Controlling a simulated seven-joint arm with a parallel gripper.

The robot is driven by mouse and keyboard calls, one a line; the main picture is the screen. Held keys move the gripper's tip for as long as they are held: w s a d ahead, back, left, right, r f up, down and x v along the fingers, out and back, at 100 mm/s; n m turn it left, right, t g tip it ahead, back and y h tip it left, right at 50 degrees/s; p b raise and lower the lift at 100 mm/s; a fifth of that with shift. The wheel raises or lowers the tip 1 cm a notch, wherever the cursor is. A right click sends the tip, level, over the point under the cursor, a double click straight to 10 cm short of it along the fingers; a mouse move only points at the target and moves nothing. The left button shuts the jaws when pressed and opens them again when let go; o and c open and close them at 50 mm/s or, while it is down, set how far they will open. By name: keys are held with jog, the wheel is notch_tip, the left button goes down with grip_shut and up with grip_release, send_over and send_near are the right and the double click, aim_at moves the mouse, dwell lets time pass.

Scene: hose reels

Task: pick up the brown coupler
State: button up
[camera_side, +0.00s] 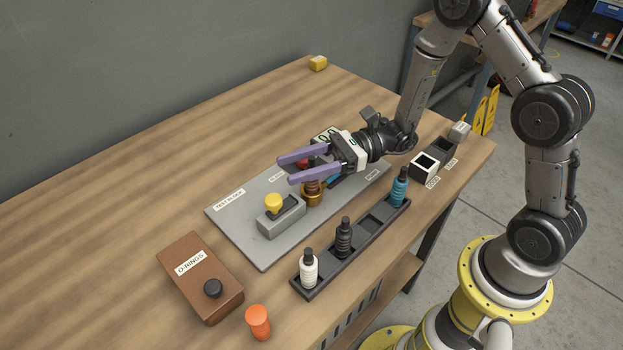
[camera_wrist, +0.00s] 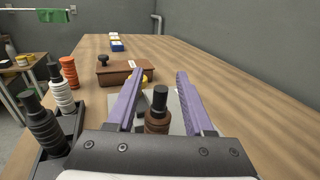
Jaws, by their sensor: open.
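The brown coupler (camera_side: 312,187) stands upright in a brass-coloured socket (camera_side: 312,198) on the grey test plate (camera_side: 245,215). It is partly hidden by my gripper in the side view. My gripper (camera_side: 287,170) is open, with its two purple fingers level above the plate and pointing left. In the wrist view the brown coupler (camera_wrist: 157,122), with its black top, shows between the spread fingers (camera_wrist: 159,72), close to the palm. I cannot see a finger touching it.
A dark rack (camera_side: 372,222) holds white (camera_side: 309,268), black (camera_side: 343,238) and teal (camera_side: 399,188) couplers, with one empty slot. A yellow-knobbed grey block (camera_side: 280,220) sits on the plate. The brown O-rings box (camera_side: 190,255) and an orange coupler (camera_side: 258,322) stand nearer the front.

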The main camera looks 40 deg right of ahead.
jog(key=shift+a, duration=0.2)
grip_shut()
dwell(1.3)
